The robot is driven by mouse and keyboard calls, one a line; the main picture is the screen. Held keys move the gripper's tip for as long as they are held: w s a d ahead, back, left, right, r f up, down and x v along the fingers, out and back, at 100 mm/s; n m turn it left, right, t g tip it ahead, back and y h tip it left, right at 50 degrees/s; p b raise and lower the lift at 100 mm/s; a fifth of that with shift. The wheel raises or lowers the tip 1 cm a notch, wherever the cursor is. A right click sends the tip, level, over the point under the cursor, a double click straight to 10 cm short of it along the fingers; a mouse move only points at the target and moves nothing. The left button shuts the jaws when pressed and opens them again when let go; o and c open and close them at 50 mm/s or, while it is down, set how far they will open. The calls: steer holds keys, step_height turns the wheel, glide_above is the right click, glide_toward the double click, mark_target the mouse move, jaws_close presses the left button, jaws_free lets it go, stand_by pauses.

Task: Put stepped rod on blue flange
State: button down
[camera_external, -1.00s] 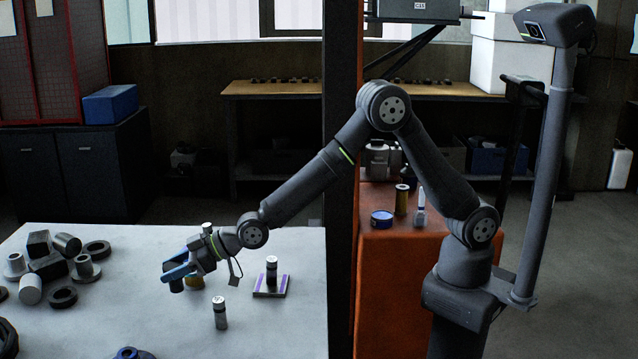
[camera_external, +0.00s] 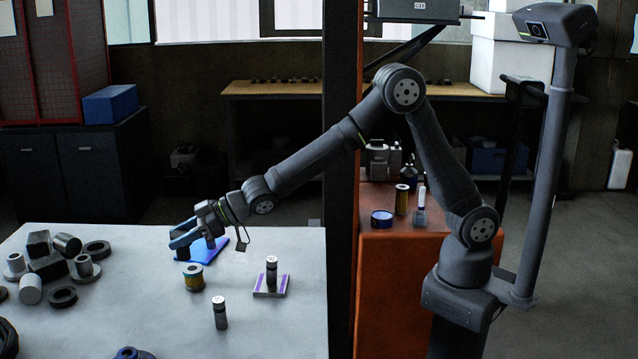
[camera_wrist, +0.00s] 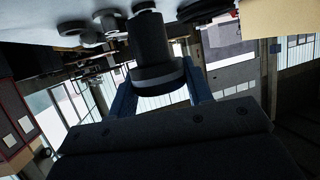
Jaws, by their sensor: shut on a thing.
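My gripper (camera_external: 184,239), with blue fingers, is shut on a dark grey cylinder with a wider collar, which looks like the stepped rod (camera_wrist: 152,42). In the wrist view the rod sits between the two fingers (camera_wrist: 158,92). In the external view only a small dark part of it (camera_external: 183,254) shows below the fingers, over the back of the white table. A dark blue flange with a raised hub, likely the blue flange (camera_external: 133,353), is at the bottom edge and partly cut off. It is well in front of my gripper.
A blue plate (camera_external: 213,252) lies behind my gripper. A silver and yellow cylinder (camera_external: 194,278), an upright cylinder (camera_external: 220,312) and a purple-marked plate (camera_external: 258,292) bearing another cylinder (camera_external: 271,268) stand nearby. Several grey parts (camera_external: 48,265) crowd the left. The table's front middle is mostly clear.

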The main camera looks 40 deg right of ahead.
steer(key=s+a+r+n+g+y, duration=0.1)
steer(key=s+a+n+g, duration=0.1)
steer(key=s+a, duration=0.65)
glide_above(149, 358)
steer(key=shift+f, duration=3.45)
steer(key=shift+f+m, duration=0.3)
steer(key=shift+f, duration=1.55)
steer(key=shift+f, duration=0.15)
steer(key=c, duration=0.7)
jaws_free()
steer(key=shift+f, duration=0.1)
steer(key=shift+r, duration=0.2)
steer(key=v, duration=1.2)
steer(key=shift+s, duration=0.2)
